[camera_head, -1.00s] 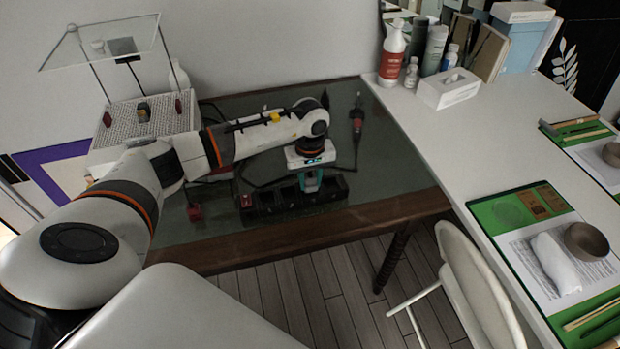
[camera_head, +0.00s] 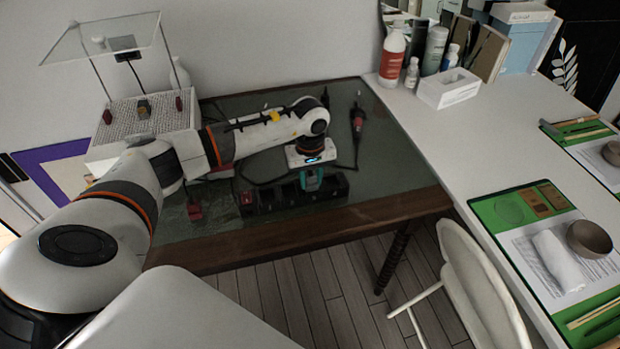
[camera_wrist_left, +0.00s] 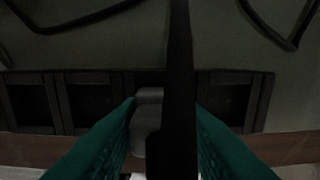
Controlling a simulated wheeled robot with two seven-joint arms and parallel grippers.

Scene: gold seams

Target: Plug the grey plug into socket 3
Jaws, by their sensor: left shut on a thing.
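My left gripper (camera_head: 311,183) is shut over the right-hand part of a black socket strip (camera_head: 275,198). In the left wrist view its teal fingers (camera_wrist_left: 165,140) stand on both sides of a grey plug (camera_wrist_left: 147,125). A dark upright bar, perhaps the plug's cable, runs in front of the plug's right side. Behind the fingers lie several square sockets (camera_wrist_left: 95,104) of the strip; the fingers hide one or two of them. The socket numbers cannot be read. Whether the plug touches or enters a socket is hidden. My right gripper is out of view.
The strip has a red switch (camera_head: 246,198) at its left end and lies on a dark glass-topped table (camera_head: 235,222). A red block (camera_head: 194,212) and a red-and-black tool (camera_head: 357,118) lie nearby. Dark cable loops cross behind. A white table (camera_head: 430,130) adjoins on the right.

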